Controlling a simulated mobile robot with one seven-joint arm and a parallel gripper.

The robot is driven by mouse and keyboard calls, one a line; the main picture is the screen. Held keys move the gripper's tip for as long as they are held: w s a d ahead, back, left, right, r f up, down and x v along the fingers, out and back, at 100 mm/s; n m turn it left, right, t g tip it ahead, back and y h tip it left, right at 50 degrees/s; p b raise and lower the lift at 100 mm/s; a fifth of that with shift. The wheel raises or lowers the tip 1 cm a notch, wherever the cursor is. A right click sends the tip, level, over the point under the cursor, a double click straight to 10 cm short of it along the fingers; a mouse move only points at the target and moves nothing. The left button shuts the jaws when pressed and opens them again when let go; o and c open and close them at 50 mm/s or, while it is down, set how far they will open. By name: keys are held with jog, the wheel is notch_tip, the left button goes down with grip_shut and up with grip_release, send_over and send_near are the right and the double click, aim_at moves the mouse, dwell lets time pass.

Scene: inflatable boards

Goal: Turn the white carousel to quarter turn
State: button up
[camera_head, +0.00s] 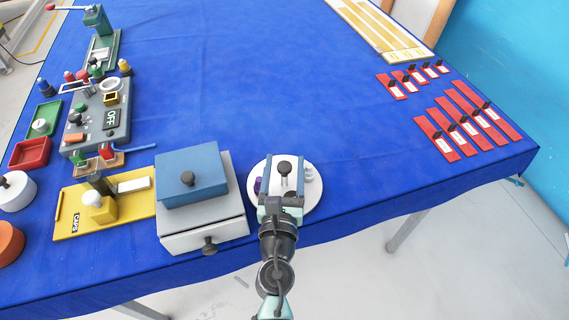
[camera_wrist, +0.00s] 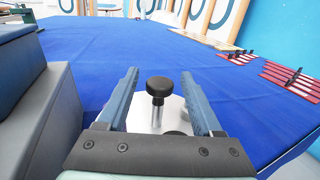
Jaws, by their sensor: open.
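The white carousel (camera_head: 314,188) is a round disc on the blue table near its front edge. A black knob (camera_head: 284,167) on a metal post stands up from it; it also shows in the wrist view (camera_wrist: 159,87). A purple item sits at the disc's left rim and small pale items at its right. My gripper (camera_head: 281,172) is open above the carousel, its two blue-grey fingers on either side of the knob. In the wrist view the knob and post stand between the fingers (camera_wrist: 160,88) with gaps on both sides. My gripper hides the front part of the disc.
A grey box with a blue box (camera_head: 191,174) on top stands close left of the carousel. A yellow board (camera_head: 75,222) and control panel (camera_head: 109,122) lie further left. Red labelled strips (camera_head: 465,125) lie at right. The table's middle (camera_head: 250,80) is clear.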

jog(key=shift+w, duration=0.1)
grip_shut()
dwell(0.3)
dwell(1.1)
